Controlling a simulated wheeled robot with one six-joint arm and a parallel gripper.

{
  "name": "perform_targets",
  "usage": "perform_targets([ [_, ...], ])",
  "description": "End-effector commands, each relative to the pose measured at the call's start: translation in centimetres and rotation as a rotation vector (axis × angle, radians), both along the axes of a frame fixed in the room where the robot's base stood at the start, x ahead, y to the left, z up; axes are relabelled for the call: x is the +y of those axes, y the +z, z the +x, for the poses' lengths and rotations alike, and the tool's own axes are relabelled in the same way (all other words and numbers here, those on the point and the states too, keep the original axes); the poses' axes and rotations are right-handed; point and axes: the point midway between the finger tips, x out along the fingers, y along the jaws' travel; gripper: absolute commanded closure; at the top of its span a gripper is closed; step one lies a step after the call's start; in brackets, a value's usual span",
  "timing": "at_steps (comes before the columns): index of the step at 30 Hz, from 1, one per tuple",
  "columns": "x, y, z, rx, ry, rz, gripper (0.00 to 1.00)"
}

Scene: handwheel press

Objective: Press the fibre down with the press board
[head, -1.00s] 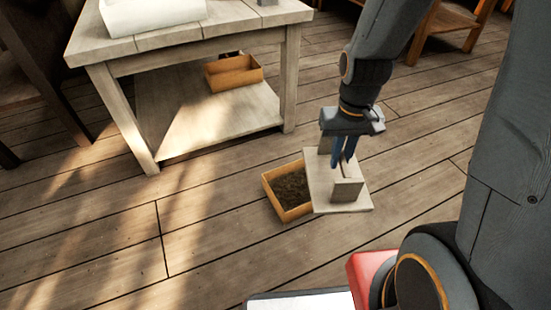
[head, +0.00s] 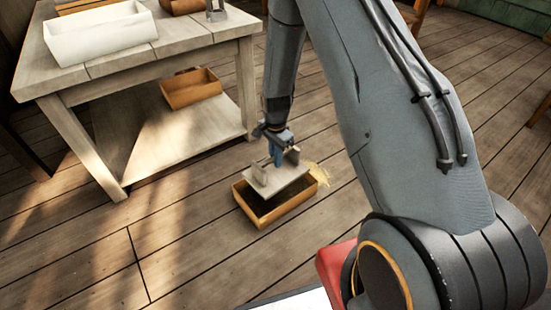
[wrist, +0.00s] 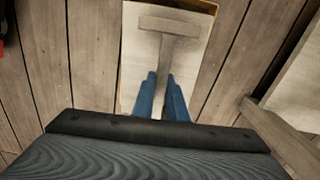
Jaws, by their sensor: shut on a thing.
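The pale press board (head: 285,184), a flat plate with two uprights and a bar between them, is over the open wooden box (head: 265,213) on the floor. It covers most of the box opening, and a dark gap shows along the front wall. I cannot tell whether it touches what is inside. My gripper (head: 277,158), with blue fingers, is shut on the board's handle bar. The wrist view shows the fingers (wrist: 162,85) on either side of the bar, above the plate (wrist: 135,50). The brown fibre in the box is hidden under the board now.
A pale straw-coloured patch (head: 321,174) lies on the floor at the box's far right. A wooden table (head: 190,42) stands at left, with a white tray (head: 100,38) on top and another wooden box (head: 190,95) on its lower shelf. Floor in front is clear.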

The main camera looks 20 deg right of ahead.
Motion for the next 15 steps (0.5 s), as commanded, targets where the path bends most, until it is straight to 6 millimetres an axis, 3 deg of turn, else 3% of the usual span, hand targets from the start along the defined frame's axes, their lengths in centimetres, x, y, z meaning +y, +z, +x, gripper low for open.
perform_targets([
  [15, 0.0, -2.8, 0.5, -0.001, -0.048, 0.000, 1.00],
])
